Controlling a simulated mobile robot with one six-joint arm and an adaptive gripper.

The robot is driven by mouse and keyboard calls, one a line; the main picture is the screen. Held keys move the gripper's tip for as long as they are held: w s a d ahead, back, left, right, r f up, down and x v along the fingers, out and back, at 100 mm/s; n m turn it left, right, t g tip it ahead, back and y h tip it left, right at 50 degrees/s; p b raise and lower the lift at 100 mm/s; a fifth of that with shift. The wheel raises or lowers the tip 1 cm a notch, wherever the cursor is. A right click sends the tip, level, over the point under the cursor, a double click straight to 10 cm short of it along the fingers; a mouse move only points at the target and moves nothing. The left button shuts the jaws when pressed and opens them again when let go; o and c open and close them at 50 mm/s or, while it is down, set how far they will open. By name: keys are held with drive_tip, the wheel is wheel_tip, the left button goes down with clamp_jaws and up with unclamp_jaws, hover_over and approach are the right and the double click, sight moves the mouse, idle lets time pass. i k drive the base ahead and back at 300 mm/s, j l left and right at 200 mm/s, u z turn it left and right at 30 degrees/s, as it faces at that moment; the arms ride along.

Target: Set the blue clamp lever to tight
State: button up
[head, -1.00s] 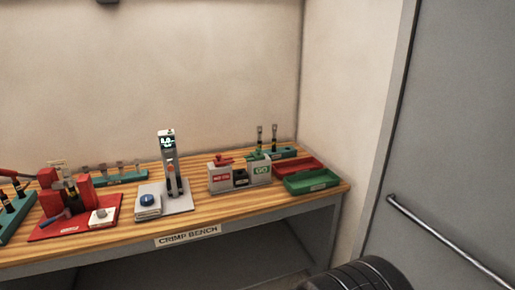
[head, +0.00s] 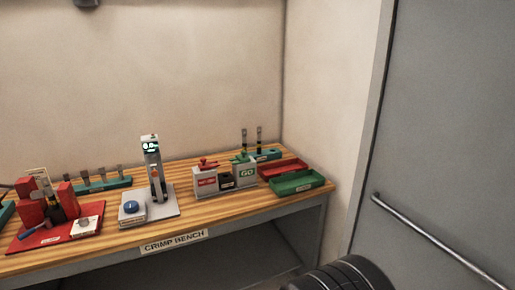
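A blue lever (head: 35,230) lies at the front left of a red fixture (head: 70,231) with upright red blocks, at the left of the bench. It looks like the clamp lever; its setting is too small to read. A dark piece with a pale top stands between the red blocks. A white box with a grey knob (head: 85,226) sits on the same red base. My gripper is not in view.
The wooden bench (head: 190,212) also holds a grey tester (head: 153,170) with a lit display, a blue button (head: 131,207), NO GO (head: 207,182) and GO (head: 246,172) boxes, a red tray (head: 284,169) and a green tray (head: 297,183). A grey door with a rail (head: 430,230) stands at right.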

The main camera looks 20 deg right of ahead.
sight(47, 221)
drive_tip(key=i+j, duration=0.55)
drive_tip(key=i+j+u, duration=0.1)
drive_tip(key=i+j, duration=0.5)
drive_tip(key=i, duration=0.2)
drive_tip(key=i+j, duration=0.5)
drive_tip(key=i, duration=0.2)
